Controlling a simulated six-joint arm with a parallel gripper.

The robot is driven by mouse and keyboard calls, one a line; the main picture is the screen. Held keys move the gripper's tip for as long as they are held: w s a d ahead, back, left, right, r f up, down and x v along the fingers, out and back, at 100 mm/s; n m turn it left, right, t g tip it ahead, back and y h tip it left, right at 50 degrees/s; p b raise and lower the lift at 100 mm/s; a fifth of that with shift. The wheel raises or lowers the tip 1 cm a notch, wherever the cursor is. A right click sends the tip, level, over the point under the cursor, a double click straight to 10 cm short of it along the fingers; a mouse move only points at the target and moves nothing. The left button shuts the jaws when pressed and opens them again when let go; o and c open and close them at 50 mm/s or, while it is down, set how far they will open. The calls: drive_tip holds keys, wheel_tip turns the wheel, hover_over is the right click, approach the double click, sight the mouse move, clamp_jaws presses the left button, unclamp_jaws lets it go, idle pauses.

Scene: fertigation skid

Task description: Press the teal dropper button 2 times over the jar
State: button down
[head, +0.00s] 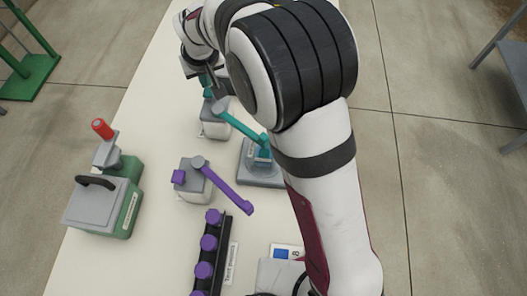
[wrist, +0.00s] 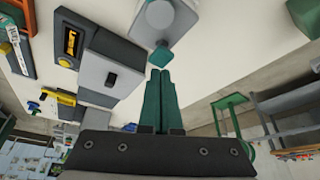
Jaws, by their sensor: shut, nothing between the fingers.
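The teal dropper (head: 214,128) is a pale block with a teal arm (head: 240,126) reaching right and toward the front. Its teal button (wrist: 162,55) shows in the wrist view just beyond my fingertips; I cannot tell whether they touch. The arm ends over a small teal-tinted jar (head: 261,157) on a grey stand, partly hidden by my arm link and the nozzle. My gripper (wrist: 160,72) is shut and empty, its green fingers together.
A similar purple dropper (head: 196,183) stands in front. A dark rail of purple knobs (head: 208,250) lies nearer the front. A green and grey box (head: 104,203) with a red knob stands at left. The white table (head: 140,120) is clear at the back left.

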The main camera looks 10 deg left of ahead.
wheel_tip(320, 180, up, 6)
idle(0.4)
drive_tip(key=s+d+r+m+g+h, duration=0.1)
drive_tip(key=s+d+r+m, duration=0.15)
drive_tip(key=s+d, duration=0.6)
drive_tip(key=s+d+r+m+g, duration=0.1)
drive_tip(key=s+d+m, duration=0.4)
drive_tip(key=d, duration=0.7)
drive_tip(key=s+d+f+m+g, duration=0.1)
drive_tip(key=s+d+f+m, duration=0.1)
drive_tip(key=s, duration=0.6)
drive_tip(key=s+d+f+m+g, duration=0.1)
drive_tip(key=s+d+m, duration=0.1)
drive_tip(key=s, duration=0.6)
drive_tip(key=shift+s+d+f+y, duration=0.2)
drive_tip(key=shift+d+f+y, duration=0.15)
drive_tip(key=shift+d, duration=0.4)
